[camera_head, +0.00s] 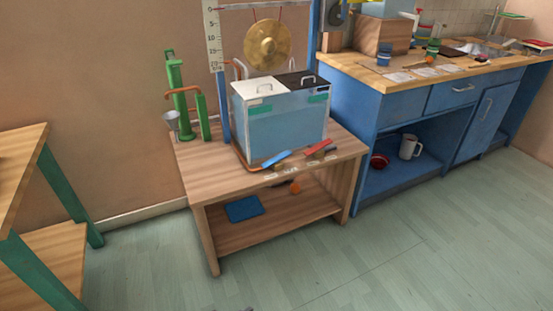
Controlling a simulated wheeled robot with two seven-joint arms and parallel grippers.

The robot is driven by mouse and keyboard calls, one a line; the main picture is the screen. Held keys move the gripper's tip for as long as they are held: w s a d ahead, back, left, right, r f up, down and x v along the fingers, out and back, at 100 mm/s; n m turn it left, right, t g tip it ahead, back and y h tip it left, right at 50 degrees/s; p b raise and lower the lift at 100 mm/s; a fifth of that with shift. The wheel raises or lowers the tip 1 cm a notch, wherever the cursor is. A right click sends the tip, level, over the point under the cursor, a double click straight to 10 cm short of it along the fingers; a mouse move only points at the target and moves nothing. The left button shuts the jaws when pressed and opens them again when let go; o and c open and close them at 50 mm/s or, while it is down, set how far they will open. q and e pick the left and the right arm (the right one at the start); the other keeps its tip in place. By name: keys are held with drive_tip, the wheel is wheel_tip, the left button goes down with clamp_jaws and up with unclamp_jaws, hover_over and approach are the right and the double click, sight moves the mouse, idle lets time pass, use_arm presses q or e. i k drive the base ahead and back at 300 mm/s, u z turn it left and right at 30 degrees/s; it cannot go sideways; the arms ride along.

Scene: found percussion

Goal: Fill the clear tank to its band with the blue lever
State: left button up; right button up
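The clear tank (285,128) stands on a low wooden table, with bluish contents or walls showing through its front. One half of its top is white (262,87) and the other black (294,79), each with a handle. Teal-green marks (318,98) sit high on the front; I cannot tell the liquid level exactly. The blue lever (277,158) lies tilted at the tank's front base, its right end higher. A red lever (318,147) is to its right, near small labels (290,169). Neither of my grippers is in view.
The low wooden table (205,167) also holds green posts (178,95) and a grey funnel (171,120). A brass gong (267,44) hangs behind the tank beside a ruler (213,40). A blue cabinet (400,110) stands right. The floor in front is clear.

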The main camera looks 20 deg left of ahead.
sight(276, 159)
drive_tip(key=k, duration=0.65)
drive_tip(key=u, duration=0.8)
drive_tip(key=i, duration=1.05)
drive_tip(key=u, duration=0.25)
drive_tip(key=i, duration=1.05)
drive_tip(key=z, duration=1)
drive_tip(key=i, duration=0.45)
drive_tip(key=z, duration=0.45)
